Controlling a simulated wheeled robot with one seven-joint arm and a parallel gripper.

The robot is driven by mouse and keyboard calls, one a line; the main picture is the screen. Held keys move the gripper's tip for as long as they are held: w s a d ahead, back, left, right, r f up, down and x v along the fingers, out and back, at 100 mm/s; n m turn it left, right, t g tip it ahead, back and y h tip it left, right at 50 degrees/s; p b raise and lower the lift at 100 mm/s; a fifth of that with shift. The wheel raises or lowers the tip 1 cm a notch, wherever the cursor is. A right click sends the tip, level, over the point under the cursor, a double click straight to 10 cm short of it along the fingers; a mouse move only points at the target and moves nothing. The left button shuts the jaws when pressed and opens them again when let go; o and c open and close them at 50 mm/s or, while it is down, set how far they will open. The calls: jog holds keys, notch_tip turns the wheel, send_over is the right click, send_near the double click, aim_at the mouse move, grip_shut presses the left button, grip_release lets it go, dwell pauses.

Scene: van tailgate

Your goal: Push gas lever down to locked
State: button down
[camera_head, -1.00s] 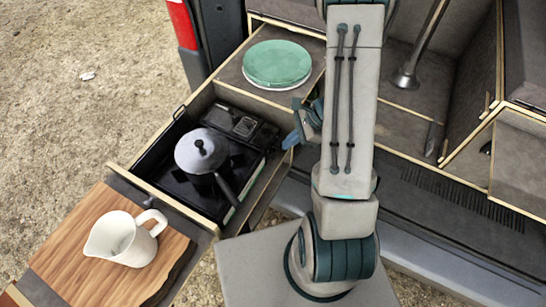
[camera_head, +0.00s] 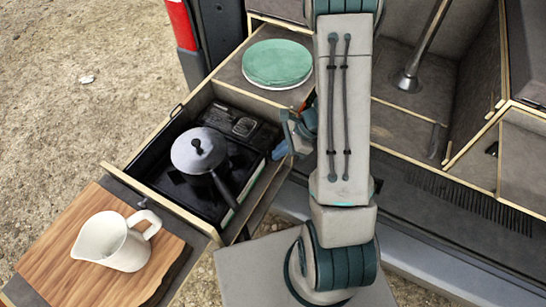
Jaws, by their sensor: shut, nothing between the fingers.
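A black camping stove (camera_head: 248,134) sits in the pulled-out drawer, with its control panel at the back right. The gas lever is too small to make out on it, so its position cannot be told. A grey lidded pot (camera_head: 196,152) stands on the stove, its handle pointing toward the lower right. My gripper (camera_head: 279,151) is at the right edge of the drawer, just right of the stove's panel. Its blue fingertips look shut and empty, pointing left and down. My arm hides part of the gripper, and contact with the stove cannot be told.
A wooden board (camera_head: 62,235) with a white pitcher (camera_head: 113,241) is at the drawer's near end. A green plate stack (camera_head: 277,63) rests on the shelf behind the stove. The drawer wall (camera_head: 180,208) edges the stove. Van compartments lie to the right.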

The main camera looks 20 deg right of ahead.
jog(key=d, duration=0.3)
jog(key=shift+s+d, duration=0.1)
jog(key=shift+s, duration=0.1)
dwell(0.3)
jog(key=w+v, duration=0.1)
jog(key=v, duration=1.2)
jog(key=shift+s+d+r+b, duration=0.25)
jog(key=shift+s+r+b, duration=0.1)
jog(key=shift+s, duration=0.2)
jog(key=s+a+r+n+t+h, duration=0.1)
jog(key=s+a+r+n+h, duration=0.2)
jog(key=n, duration=0.6)
jog(key=s+a+r+n+t+h, duration=0.1)
jog(key=s+a+r+n+h, duration=0.3)
jog(key=s+a+r+n, duration=0.3)
jog(key=shift+a+r+n+t, duration=0.4)
jog(key=shift+a+r+n, duration=1.05)
jog(key=shift+r+n, duration=0.4)
